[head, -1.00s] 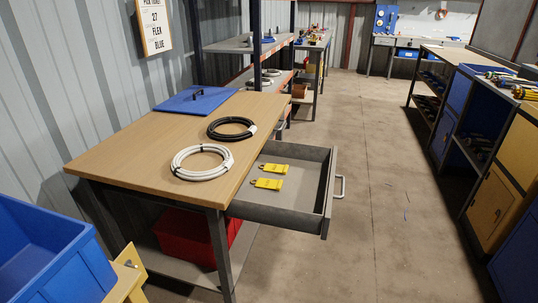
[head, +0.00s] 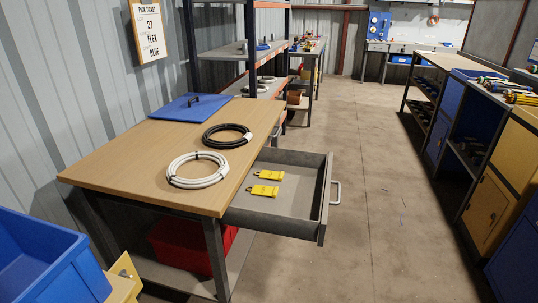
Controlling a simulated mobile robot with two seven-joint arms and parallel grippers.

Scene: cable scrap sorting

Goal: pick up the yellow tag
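Two yellow tags lie flat in the open grey drawer (head: 293,206) of the workbench. One tag (head: 269,175) is farther back and the other tag (head: 263,190) is nearer the front. They lie close together with a small gap, on the bare drawer floor. Neither of my grippers shows in the head view.
The wooden bench top (head: 130,165) holds a white cable coil (head: 197,181), a black cable coil (head: 228,142) and a blue lid (head: 190,107) with a handle. A red bin (head: 180,243) sits below. A blue bin (head: 45,262) is at lower left. The floor right of the drawer is clear.

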